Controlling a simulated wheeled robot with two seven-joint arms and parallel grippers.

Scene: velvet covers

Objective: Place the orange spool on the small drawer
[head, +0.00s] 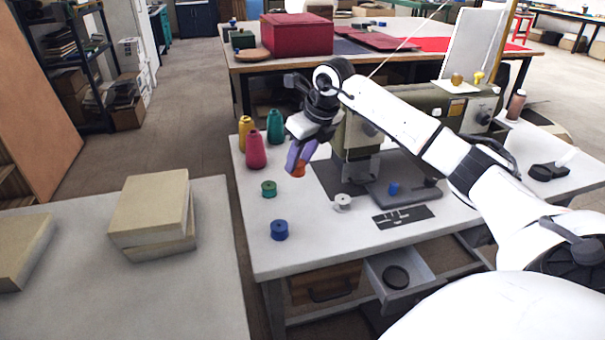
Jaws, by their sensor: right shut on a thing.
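My right gripper (297,160) reaches in from the right over the white sewing table (262,215). It is shut on the small orange spool (299,171), which shows partly between its fingertips, above the table's left part. A small pale drawer (420,262) stands pulled out below the table's front edge, with a dark round thing (396,277) inside. A wooden drawer front (325,283) is to its left. The orange spool is apart from both drawers. My left gripper is not in view.
Green (269,188), blue (279,230) and white (343,202) spools stand on the tabletop. Yellow, pink (255,150) and teal cones stand at the back left. The sewing machine (362,150) is right of my gripper. Pale boxes (150,210) lie on the left table.

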